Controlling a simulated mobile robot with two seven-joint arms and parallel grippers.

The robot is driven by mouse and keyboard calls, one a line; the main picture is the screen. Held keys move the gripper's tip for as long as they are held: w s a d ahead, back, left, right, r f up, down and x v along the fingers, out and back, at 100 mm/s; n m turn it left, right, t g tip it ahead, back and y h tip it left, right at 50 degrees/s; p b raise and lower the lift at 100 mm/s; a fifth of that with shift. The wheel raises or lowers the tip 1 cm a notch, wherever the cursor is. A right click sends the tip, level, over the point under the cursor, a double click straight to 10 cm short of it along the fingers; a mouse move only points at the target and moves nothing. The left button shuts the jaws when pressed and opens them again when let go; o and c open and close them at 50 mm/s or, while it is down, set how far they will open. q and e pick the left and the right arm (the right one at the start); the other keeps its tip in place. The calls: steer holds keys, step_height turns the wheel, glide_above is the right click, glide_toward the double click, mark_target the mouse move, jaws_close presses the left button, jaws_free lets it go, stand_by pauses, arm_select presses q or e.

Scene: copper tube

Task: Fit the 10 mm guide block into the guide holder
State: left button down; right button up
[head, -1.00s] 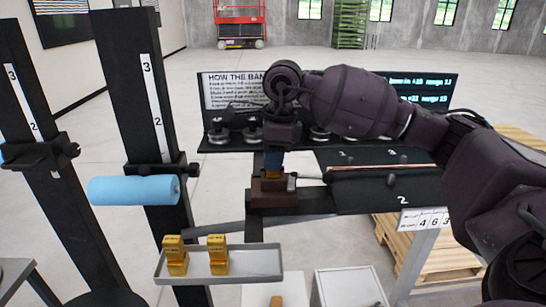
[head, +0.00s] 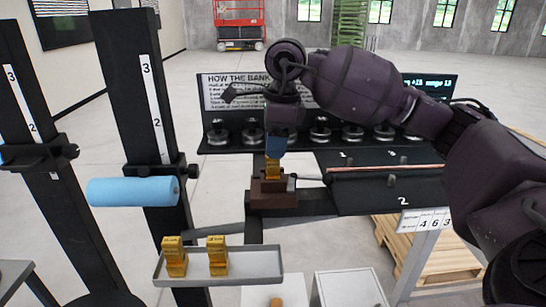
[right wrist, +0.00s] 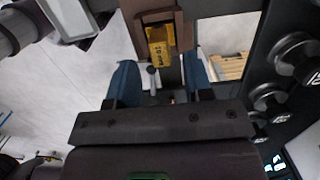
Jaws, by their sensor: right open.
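A yellow guide block (head: 272,169) stands upright in the brown guide holder (head: 272,197), its upper part showing above the holder. In the right wrist view the block (right wrist: 158,50) sits inside the holder's frame (right wrist: 139,36); its label is too small to read surely. My right gripper (head: 274,150) is just above the block, pointing down. In the right wrist view its blue fingers (right wrist: 161,84) are apart with nothing between them, clear of the block. How deep the block sits is hidden by the holder's wall. My left gripper is not in view.
Two more yellow blocks (head: 217,256) stand in a grey tray (head: 254,281) at front. A blue roll (head: 132,191) on a black post is at left. A copper tube (head: 385,167) lies on the black bench right of the holder. Several weights (head: 320,132) line the back shelf.

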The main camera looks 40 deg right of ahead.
step_height(320, 180, up, 8)
steer(key=shift+s+d, duration=0.25)
steer(key=shift+d, duration=0.2)
stand_by(0.4)
